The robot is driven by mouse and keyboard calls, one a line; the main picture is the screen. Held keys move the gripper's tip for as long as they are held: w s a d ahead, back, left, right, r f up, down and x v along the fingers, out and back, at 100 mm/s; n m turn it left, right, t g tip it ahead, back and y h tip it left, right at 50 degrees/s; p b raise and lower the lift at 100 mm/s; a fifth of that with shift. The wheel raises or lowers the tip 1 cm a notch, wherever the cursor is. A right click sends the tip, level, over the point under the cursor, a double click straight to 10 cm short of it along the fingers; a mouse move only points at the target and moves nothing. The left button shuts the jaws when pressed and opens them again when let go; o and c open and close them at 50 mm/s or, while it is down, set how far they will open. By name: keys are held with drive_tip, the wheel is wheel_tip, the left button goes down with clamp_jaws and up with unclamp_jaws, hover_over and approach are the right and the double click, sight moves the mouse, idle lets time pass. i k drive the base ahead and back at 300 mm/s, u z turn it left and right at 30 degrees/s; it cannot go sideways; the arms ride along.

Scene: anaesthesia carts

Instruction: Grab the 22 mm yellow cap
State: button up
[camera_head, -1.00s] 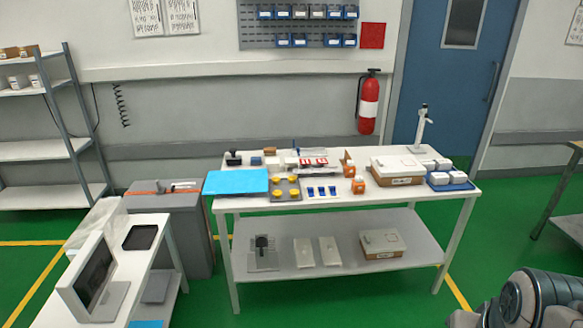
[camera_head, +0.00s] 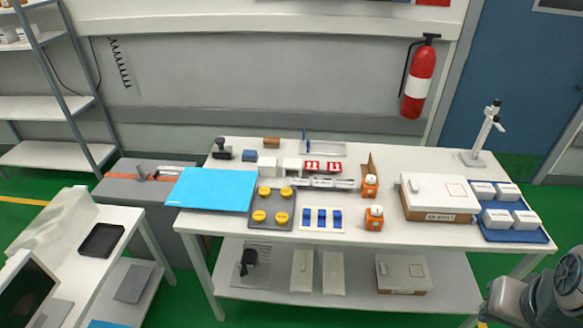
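Several round yellow caps sit on a dark grey tray (camera_head: 271,204) on the white table, left of its middle. One yellow cap (camera_head: 264,190) is at the back left and another yellow cap (camera_head: 287,191) at the back right. One more yellow cap (camera_head: 259,216) is at the front left, and a further yellow cap (camera_head: 281,218) at the front right. They look much alike; I cannot read their sizes. Only a grey part of my arm shows at the lower right, well away from the caps. My gripper is not in view.
A blue sheet (camera_head: 213,189) lies left of the tray. A white rack with blue pieces (camera_head: 322,227) is to its right, then orange-labelled bottles (camera_head: 374,218), a white-lidded box (camera_head: 436,192) and a blue tray (camera_head: 520,235). The white table (camera_head: 430,233) has a lower shelf.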

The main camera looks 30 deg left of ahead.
sight(264, 192)
drive_tip(key=i, duration=0.3)
drive_tip(key=u, duration=2.55)
drive_tip(key=i, duration=1.65)
drive_tip(key=z, duration=1.7)
